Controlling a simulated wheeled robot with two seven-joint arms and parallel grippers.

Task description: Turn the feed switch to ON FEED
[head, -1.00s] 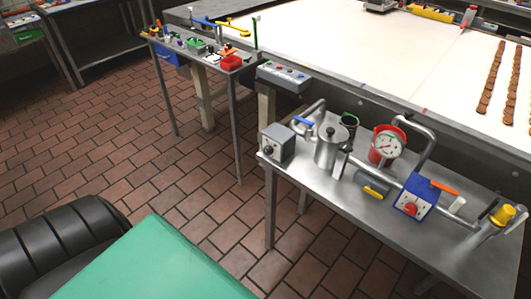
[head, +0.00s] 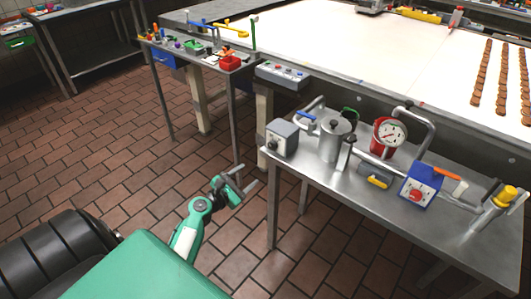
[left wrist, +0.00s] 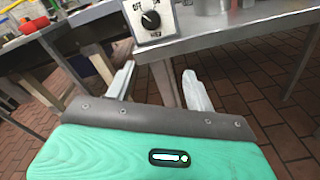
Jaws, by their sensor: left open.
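A grey switch box (head: 283,146) with a black rotary knob stands on the near left corner of the steel table. In the left wrist view the knob (left wrist: 151,19) sits on a white plate, with lettering around it that seems to read OFF at upper left; the other words are hard to read. I cannot tell for sure where the knob points. My left gripper (head: 248,190) is open and empty, in front of and below the box, apart from it. Its two fingers (left wrist: 160,78) point towards the table corner. My right gripper is not in view.
A side table with small items (head: 205,52) stands behind at left. The tiled floor (head: 110,165) is open.

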